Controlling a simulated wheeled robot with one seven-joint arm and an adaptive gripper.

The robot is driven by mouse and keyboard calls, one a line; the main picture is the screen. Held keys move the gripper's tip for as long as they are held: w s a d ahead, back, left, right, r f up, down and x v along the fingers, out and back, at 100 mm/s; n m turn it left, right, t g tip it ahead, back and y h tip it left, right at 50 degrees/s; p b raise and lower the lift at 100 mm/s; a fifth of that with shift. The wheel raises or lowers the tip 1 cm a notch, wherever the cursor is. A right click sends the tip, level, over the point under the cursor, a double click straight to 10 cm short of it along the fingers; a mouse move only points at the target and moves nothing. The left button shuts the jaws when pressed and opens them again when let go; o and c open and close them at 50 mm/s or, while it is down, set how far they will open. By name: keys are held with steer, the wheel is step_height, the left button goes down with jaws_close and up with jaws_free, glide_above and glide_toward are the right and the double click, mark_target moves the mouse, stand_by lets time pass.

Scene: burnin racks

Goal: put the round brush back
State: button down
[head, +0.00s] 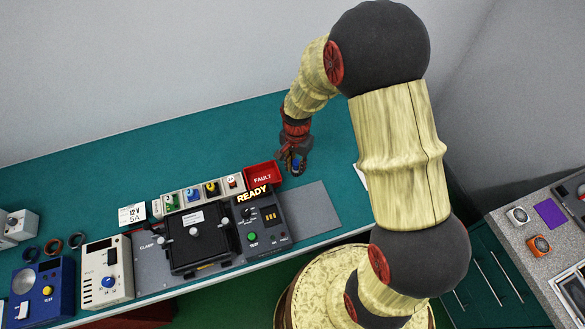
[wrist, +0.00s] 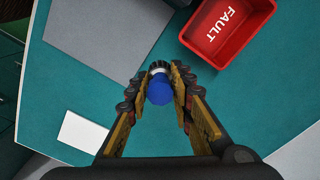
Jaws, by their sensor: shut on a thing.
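My gripper (head: 295,160) is shut on a small blue round-ended thing (wrist: 160,90) with a dark ribbed collar and a pale tip. In the wrist view it sits between the two fingers of my gripper (wrist: 160,71). In the head view it is a small blue spot (head: 297,166), partly hidden by the fingers. I cannot make out bristles or tell for certain that it is the round brush. My gripper is over the green bench top, to the right of the red FAULT bin; its exact height is unclear.
The red FAULT bin (head: 263,174) also shows in the wrist view (wrist: 228,28). Left of it is a row of small coloured parts in holders (head: 191,195). A black tester (head: 253,232) reads READY, beside a grey mat (head: 311,207). The back of the bench (head: 200,145) is clear.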

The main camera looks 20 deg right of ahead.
mark_target(293, 168)
steer(key=w+f, duration=0.2)
steer(key=f, duration=0.1)
steer(key=shift+w+f, duration=0.2)
steer(key=shift+w, duration=0.2)
steer(key=shift+w+f, duration=0.15)
steer(key=shift+f, duration=1.45)
steer(key=shift+f, duration=0.1)
steer(key=c, duration=1.6)
jaws_free()
steer(key=shift+o, duration=0.2)
